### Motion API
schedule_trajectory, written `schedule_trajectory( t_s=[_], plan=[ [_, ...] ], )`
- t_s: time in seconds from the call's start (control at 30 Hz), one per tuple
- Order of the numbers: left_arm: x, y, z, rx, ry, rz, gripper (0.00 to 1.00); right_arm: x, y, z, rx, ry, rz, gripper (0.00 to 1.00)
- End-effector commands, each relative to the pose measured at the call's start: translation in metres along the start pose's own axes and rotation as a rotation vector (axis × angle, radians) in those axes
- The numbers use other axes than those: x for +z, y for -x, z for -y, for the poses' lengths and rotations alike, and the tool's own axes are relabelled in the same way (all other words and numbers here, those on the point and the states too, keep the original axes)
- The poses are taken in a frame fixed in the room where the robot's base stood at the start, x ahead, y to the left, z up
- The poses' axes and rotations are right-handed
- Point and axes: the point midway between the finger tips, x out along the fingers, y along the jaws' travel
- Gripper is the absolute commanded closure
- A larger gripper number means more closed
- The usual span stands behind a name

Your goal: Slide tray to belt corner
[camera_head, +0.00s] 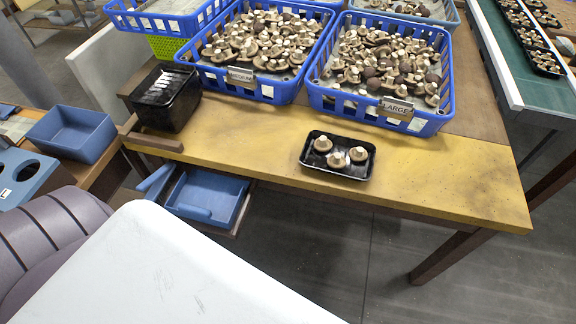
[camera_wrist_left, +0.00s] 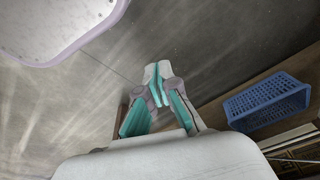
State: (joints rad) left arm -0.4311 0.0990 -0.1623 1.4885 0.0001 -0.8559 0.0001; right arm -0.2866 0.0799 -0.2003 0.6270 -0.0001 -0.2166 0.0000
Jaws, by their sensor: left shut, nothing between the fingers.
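A small black tray (camera_head: 338,173) with three mushrooms in it rests on the yellow front part of the table (camera_head: 440,170) in the head view. A green belt (camera_head: 512,48) with a white edge runs along the far right, beyond the table's right side. My left gripper (camera_wrist_left: 157,77) shows in the left wrist view, shut and empty, over grey floor. The tray is not in that view. My right gripper is in neither view.
Blue crates of mushrooms marked MEDIUM (camera_head: 268,90) and LARGE (camera_head: 425,125) stand behind the tray. A stack of black trays (camera_head: 165,98) stands at the table's left. The yellow surface right of the tray is clear. A blue basket (camera_wrist_left: 268,102) shows in the wrist view.

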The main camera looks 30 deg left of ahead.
Motion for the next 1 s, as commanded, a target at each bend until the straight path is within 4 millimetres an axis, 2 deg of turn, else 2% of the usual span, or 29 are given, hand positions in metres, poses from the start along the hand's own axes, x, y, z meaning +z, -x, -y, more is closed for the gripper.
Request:
schedule_trajectory(
  t_s=[0.03, 0.1, 0.23, 0.47, 0.57, 0.6, 0.7, 0.83, 1.0],
  plan=[
    [-0.014, 0.013, 0.001, -0.001, 0.003, -0.018, 1.0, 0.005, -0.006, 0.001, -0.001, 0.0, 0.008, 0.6],
    [-0.028, 0.034, 0.002, -0.001, 0.008, -0.032, 1.0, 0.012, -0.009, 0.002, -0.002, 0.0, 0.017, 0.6],
    [-0.049, 0.072, 0.003, 0.002, 0.024, -0.063, 1.0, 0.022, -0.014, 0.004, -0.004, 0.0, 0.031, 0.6],
    [-0.079, 0.13, 0.003, 0.029, 0.084, -0.153, 1.0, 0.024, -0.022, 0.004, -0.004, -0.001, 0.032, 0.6],
    [-0.095, 0.155, 0.001, 0.069, 0.146, -0.235, 1.0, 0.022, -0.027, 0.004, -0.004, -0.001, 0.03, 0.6],
    [-0.107, 0.167, -0.002, 0.103, 0.196, -0.296, 1.0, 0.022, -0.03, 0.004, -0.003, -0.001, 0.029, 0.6],
    [-0.13, 0.182, -0.005, 0.189, 0.319, -0.418, 1.0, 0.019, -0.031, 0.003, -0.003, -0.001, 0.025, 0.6],
    [-0.153, 0.192, -0.006, 0.291, 0.46, -0.54, 1.0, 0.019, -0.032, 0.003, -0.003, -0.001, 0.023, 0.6],
    [-0.179, 0.202, 0.003, 0.436, 0.676, -0.696, 1.0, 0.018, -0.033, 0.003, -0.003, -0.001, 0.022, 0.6]
  ],
)
